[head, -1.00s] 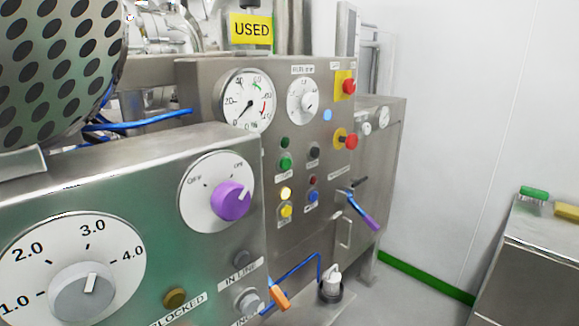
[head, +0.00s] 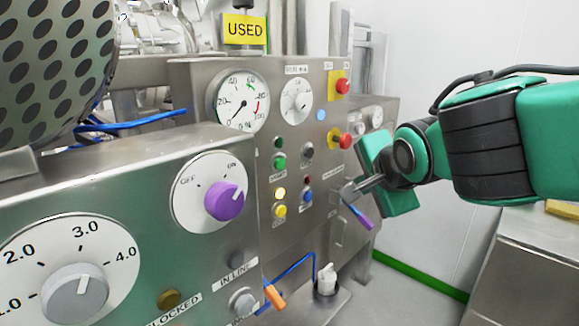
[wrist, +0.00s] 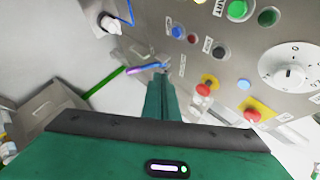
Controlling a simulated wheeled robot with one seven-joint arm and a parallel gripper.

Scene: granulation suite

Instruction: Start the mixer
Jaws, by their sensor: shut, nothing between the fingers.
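The mixer's steel control panel (head: 250,160) fills the middle of the head view. A green button (head: 280,161) sits on it under a dark green lamp (head: 278,143); the wrist view shows the green button (wrist: 238,9) at its top edge, beside a label that seems to read START. A black button (head: 307,151), a blue button (head: 307,196) and a yellow button (head: 280,211) are near it. My gripper (head: 352,190) is shut and empty at the panel's right side, near a purple-handled lever (head: 360,215). Contact is unclear. Its fingers (wrist: 162,88) point toward the panel's lower edge.
Two red mushroom buttons on yellow plates (head: 342,86) (head: 346,141) stand close above my gripper. A nearer steel box with a purple knob (head: 226,201) blocks the lower left. A yellow USED sign (head: 244,30) hangs above. A steel cabinet (head: 520,260) stands at right.

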